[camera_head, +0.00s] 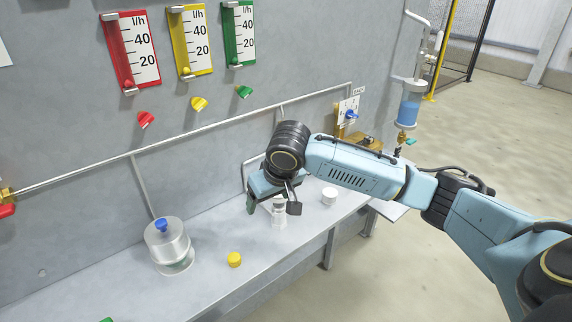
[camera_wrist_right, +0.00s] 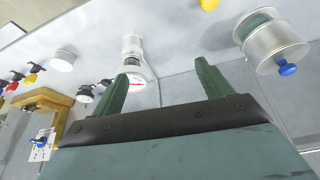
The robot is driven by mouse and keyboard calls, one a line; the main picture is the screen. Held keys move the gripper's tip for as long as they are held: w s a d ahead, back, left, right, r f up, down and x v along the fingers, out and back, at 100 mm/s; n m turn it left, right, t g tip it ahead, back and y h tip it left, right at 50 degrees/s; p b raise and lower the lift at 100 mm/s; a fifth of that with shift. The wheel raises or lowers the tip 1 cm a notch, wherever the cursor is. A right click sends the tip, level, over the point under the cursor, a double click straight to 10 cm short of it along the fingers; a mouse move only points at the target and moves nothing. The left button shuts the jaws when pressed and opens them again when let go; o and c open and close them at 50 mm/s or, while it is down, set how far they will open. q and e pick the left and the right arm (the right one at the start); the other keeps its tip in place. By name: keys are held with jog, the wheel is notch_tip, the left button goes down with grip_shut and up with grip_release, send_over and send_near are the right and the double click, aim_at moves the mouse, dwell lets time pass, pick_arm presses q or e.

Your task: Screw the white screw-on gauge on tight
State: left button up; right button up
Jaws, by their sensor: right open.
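The white gauge (camera_head: 279,212) stands on the grey bench in the head view, partly hidden behind my right gripper. In the right wrist view the gauge (camera_wrist_right: 132,45) shows a round dial with a red needle. My right gripper (camera_head: 273,206) is open and empty, pointing down beside the gauge. In the right wrist view its green fingers (camera_wrist_right: 162,78) are wide apart, and the tip of the left-hand finger overlaps the dial's edge. I cannot tell whether they touch. The gauge's thread is hidden. My left gripper is not in view.
A white round cap (camera_head: 329,196) and a yellow cap (camera_head: 234,260) lie on the bench (camera_head: 205,285). A clear jar with a blue knob (camera_head: 171,250) stands at left. A pipe (camera_head: 190,140) runs along the wall. The bench between jar and yellow cap is clear.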

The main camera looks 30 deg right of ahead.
aim_at(278, 201)
jog(key=w+d+r+m, duration=0.1)
jog(key=d+r+m, duration=0.1)
jog(key=d+r, duration=0.35)
jog(key=shift+h, duration=0.4)
jog(key=x, duration=1.2)
jog(key=shift+w+a+f, duration=0.1)
jog(key=shift+w+f, duration=0.1)
jog(key=shift+f, duration=0.15)
jog(key=shift+c, duration=0.5)
jog(key=c, duration=1.1)
jog(key=shift+r+m+p, duration=0.15)
jog(key=shift+m+p, duration=0.35)
jog(key=shift+p, duration=0.2)
jog(key=m+h+p, duration=0.1)
jog(key=m+p, duration=0.1)
jog(key=p, duration=0.1)
jog(key=shift+m+g, duration=0.3)
jog(key=shift+g, duration=0.1)
jog(key=shift+m+h+p, duration=0.4)
jog(key=shift+m+p, duration=0.4)
jog(key=shift+m, duration=0.3)
